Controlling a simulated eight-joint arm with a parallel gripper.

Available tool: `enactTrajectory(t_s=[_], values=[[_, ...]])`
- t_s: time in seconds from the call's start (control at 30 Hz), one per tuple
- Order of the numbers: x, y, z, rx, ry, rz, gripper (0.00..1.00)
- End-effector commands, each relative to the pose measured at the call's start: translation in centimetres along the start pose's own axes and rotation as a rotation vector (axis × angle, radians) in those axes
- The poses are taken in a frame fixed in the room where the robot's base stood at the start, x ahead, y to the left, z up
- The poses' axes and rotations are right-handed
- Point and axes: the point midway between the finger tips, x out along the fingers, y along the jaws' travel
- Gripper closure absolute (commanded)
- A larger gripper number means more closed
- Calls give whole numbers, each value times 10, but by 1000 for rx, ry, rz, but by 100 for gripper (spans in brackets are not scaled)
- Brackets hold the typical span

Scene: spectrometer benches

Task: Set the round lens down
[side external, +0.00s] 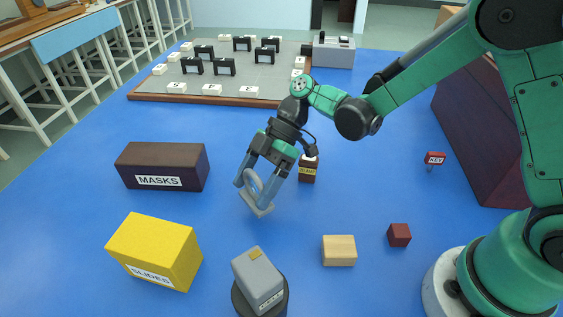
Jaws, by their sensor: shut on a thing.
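The round lens (251,181) is a pale ring in a grey mount with a small flat foot. My gripper (252,186) is shut on it, with the two grey fingers on either side of the ring. The lens is tilted, with its foot toward the lower right. It is over the open blue table, between the dark MASKS box and the small dark labelled block. I cannot tell whether the foot touches the table.
The MASKS box (162,166) is left, and the yellow SLIDES box (155,252) nearer. A grey box (257,280) sits on a dark round base in front. A wooden block (339,250), a dark red cube (399,235) and a labelled block (308,170) stand right. A grey board (235,85) lies behind.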

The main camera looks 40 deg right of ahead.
Motion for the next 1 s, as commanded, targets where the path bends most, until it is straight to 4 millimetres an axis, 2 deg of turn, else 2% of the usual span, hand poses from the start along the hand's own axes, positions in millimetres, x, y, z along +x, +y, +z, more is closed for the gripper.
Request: enactTrajectory(t_s=[0.27, 0.67, 0.7, 0.73, 1.0], values=[[22, 6, 22, 0, 0, 0, 80], [25, 7, 25, 0, 0, 0, 80], [25, 7, 25, 0, 0, 0, 7], [25, 7, 25, 0, 0, 0, 0], [24, 7, 24, 0, 0, 0, 0]])
